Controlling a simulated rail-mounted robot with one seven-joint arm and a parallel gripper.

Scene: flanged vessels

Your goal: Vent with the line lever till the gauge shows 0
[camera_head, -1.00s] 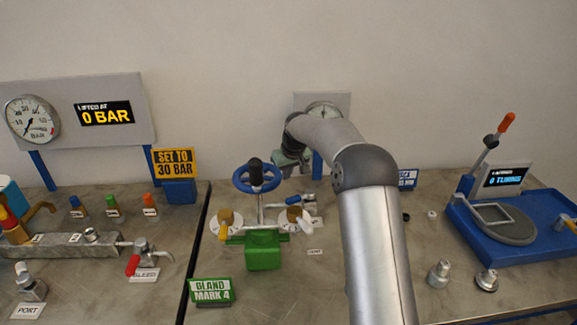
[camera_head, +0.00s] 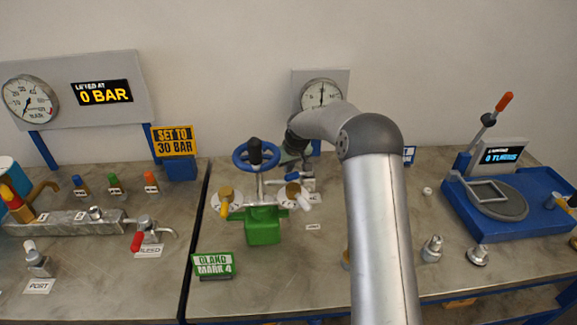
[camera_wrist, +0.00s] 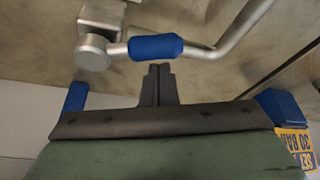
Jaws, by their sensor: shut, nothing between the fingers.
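The line lever, a metal arm with a blue sleeve (camera_wrist: 156,47), crosses the top of the wrist view from a round metal pivot (camera_wrist: 93,52). In the head view its blue end (camera_head: 292,176) shows small behind the green valve body. My gripper (camera_wrist: 157,70) is shut and empty, its dark fingertips close to the blue sleeve; I cannot tell whether they touch it. In the head view my arm hides most of the gripper. The round gauge (camera_head: 321,93) stands behind on a grey panel, its needle pointing roughly upward; its figures are too small to read.
The green valve (camera_head: 263,220) with a blue handwheel (camera_head: 256,157) stands left of the lever. Two dials with yellow and white handles flank it. A left panel (camera_head: 103,92) reads 0 BAR. Metal fittings (camera_head: 432,248) and a blue fixture (camera_head: 500,205) are at right.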

